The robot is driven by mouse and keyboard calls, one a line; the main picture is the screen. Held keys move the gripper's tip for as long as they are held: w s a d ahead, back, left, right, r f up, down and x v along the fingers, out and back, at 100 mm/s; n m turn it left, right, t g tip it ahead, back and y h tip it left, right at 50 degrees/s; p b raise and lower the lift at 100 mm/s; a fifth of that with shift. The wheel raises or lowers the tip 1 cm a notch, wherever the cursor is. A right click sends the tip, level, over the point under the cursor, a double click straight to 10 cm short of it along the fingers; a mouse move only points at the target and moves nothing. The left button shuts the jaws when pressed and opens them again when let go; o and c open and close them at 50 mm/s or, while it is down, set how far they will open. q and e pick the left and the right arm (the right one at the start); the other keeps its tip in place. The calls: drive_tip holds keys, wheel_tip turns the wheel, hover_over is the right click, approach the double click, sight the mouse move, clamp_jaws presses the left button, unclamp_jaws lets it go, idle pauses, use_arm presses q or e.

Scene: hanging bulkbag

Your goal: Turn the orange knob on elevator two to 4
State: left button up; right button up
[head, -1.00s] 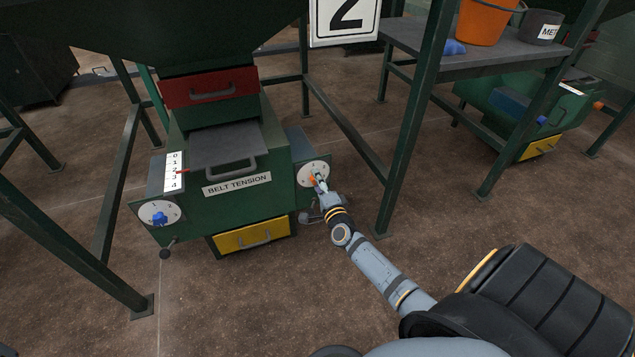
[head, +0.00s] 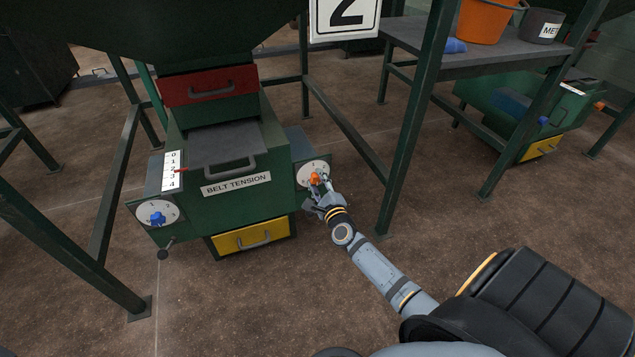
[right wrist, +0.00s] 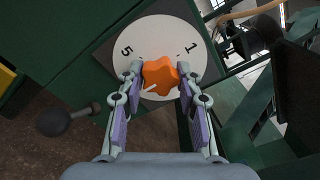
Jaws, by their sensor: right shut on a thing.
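The orange knob (head: 315,178) sits on a white round dial (head: 304,172) at the right side of the green machine (head: 190,190), under a sign with a 2 (head: 345,16). My right gripper (head: 321,186) is at the dial. In the right wrist view its two fingers (right wrist: 160,80) close on opposite sides of the orange knob (right wrist: 161,73). On the dial (right wrist: 150,35) I read 5 at upper left and 1 at upper right; the other numbers are hidden or unclear. A white mark on the knob points to its lower left. My left gripper is not in view.
A blue knob (head: 157,218) on a second dial is at the machine's left. A scale (head: 172,171) reads 0 to 4 with a red pointer. A yellow drawer (head: 250,236) is below. A green post (head: 412,120) stands right of my right arm.

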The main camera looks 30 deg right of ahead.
drive_tip(key=shift+f, duration=0.1)
idle(0.4)
drive_tip(key=o, duration=1.1)
drive_tip(key=shift+o, duration=0.2)
drive_tip(key=v, duration=1.2)
drive_tip(key=shift+a, duration=0.1)
